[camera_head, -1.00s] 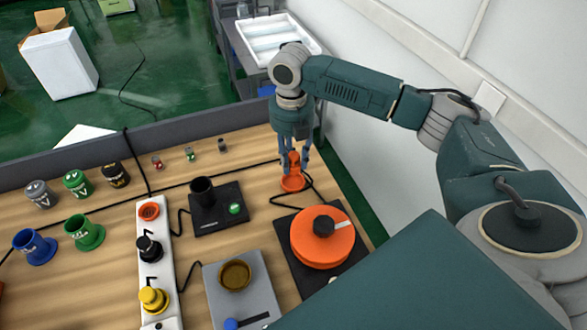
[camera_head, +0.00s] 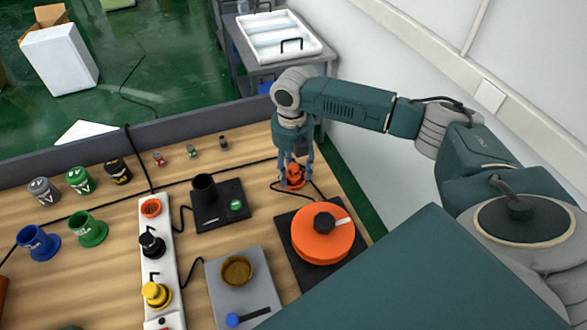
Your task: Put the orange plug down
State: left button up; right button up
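The orange plug (camera_head: 296,178) is upright at the back right of the wooden table, by the end of a black cable. My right gripper (camera_head: 296,176) points down over it, with its fingers on either side of the plug. The fingers look spread and apart from the plug, so the gripper seems open. The plug's upper part is partly hidden by the gripper. My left gripper is not in view.
A white power strip (camera_head: 163,275) holds a black plug (camera_head: 151,245) and a yellow plug (camera_head: 156,294); its orange-ringed socket (camera_head: 151,208) is empty. A black device (camera_head: 236,192), a grey scale (camera_head: 263,290) and an orange round device (camera_head: 318,243) stand nearby.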

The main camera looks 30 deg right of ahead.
aim_at(293, 167)
notch_tip(293, 167, up, 11)
jog(key=shift+w+a+b, duration=0.1)
jog(key=shift+w+b, duration=0.05)
jog(key=shift+b, duration=1.1)
jog(key=shift+r, duration=0.7)
jog(key=shift+f, duration=0.15)
